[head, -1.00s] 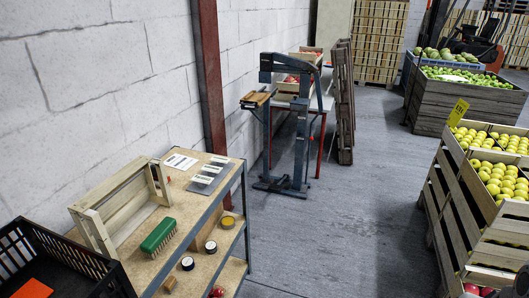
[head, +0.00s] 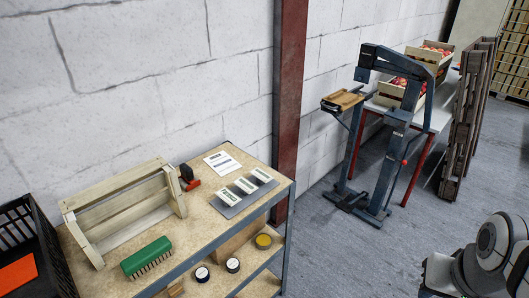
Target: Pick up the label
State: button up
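Three white labels with dark print lie in a row on a grey plate (head: 229,211) on the workbench top. They are the near-left label (head: 228,195), the middle label (head: 246,186) and the far-right label (head: 262,175). A larger white printed sheet (head: 222,162) lies flat behind them. I cannot tell which one the task means. Part of my arm shows at the lower right, well to the right of the bench. I cannot make out my gripper's fingers there.
The bench (head: 205,230) also holds a wooden crate (head: 110,208), a green brush (head: 146,256) and a red-and-black tool (head: 189,178). A red post (head: 289,100) and a dark-blue stand (head: 385,145) rise behind. Floor right of the bench is clear.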

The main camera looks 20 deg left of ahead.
aim_at(248, 187)
jog(key=u, duration=0.8)
jog(key=i, duration=1.25)
jog(key=u, duration=0.85)
jog(key=k, duration=0.65)
jog(key=u, duration=0.2)
jog(key=i, duration=0.7)
jog(key=z, duration=0.1)
